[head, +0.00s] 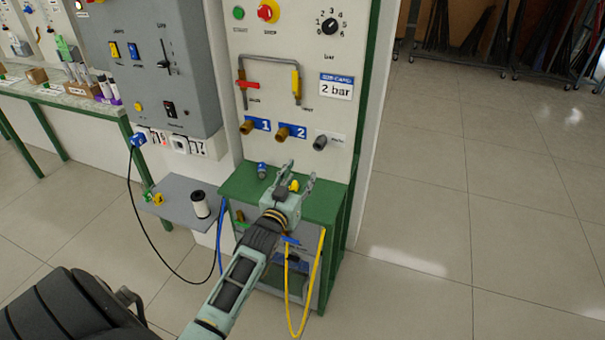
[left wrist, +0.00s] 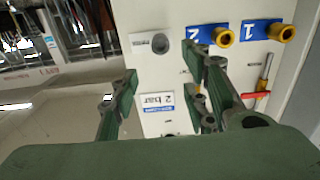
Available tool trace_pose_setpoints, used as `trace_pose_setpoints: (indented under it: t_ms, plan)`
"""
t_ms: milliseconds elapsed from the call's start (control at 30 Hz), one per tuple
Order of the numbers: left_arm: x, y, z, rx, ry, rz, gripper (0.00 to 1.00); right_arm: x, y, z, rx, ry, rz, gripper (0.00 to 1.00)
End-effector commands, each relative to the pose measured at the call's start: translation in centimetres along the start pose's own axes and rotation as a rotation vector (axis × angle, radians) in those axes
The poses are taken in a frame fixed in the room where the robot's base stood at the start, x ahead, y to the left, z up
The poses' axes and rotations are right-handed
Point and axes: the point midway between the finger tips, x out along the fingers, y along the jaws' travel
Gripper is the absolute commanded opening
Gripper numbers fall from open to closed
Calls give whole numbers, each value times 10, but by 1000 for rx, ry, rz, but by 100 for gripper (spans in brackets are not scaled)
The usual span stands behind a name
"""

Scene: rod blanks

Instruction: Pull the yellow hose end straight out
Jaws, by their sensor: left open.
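The yellow hose (head: 321,265) hangs in a loop in front of the green bench (head: 327,209). A small yellow piece (head: 294,186), perhaps the hose end, shows at the bench top between the fingers of my left gripper (head: 298,174). The gripper is open just above the bench; I cannot tell whether it touches the yellow piece. In the left wrist view the open fingers (left wrist: 165,85) show with the panel beyond, and no yellow hose end is visible between them. My right gripper is not in view.
A blue fitting (head: 262,170) stands on the bench, left of the gripper. The panel (head: 300,57) behind carries brass outlets 1 (head: 247,127) and 2 (head: 282,133) and a grey outlet (head: 320,142). A blue hose (head: 221,235) hangs at left. Floor at right is clear.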

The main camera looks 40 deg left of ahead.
Motion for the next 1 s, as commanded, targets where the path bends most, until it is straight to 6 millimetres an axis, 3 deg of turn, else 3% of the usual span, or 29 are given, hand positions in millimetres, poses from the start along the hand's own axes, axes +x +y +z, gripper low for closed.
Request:
trace_pose_setpoints:
  t_ms: [233, 1000]
  plan:
    - [20, -1, 0, -1, 7, -1, 42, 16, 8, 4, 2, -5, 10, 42]
    - [108, 0, 1, -1, 3, 0, 42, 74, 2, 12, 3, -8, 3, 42]
